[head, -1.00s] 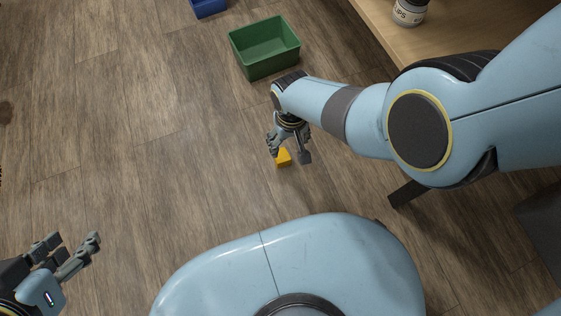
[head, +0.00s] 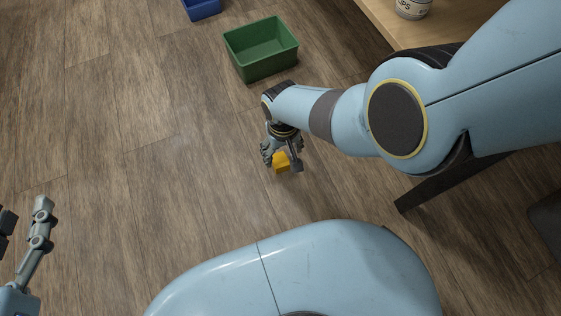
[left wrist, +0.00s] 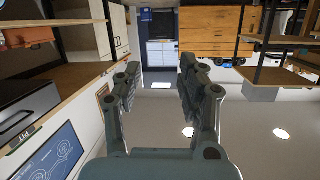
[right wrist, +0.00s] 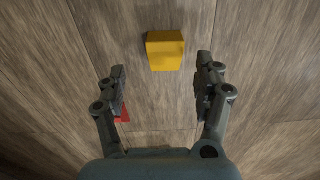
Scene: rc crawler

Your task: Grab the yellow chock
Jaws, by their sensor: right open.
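The yellow chock (head: 282,163) lies on the wooden floor, and in the right wrist view (right wrist: 165,50) it sits just past the fingertips, roughly midway between them. My right gripper (right wrist: 162,72) is open and empty above the floor, pointing down at the chock. In the head view my right gripper (head: 281,160) partly covers the chock. My left gripper (left wrist: 157,75) is open and empty in the left wrist view, well away from the chock. It is partly cut off at the left edge of the head view.
A green bin (head: 261,62) stands on the floor beyond my right gripper, with a blue bin (head: 201,8) farther back. A wooden table (head: 405,30) bearing a can is at the upper right. A red thing (right wrist: 123,113) shows behind the right gripper's left finger. Floor at left is clear.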

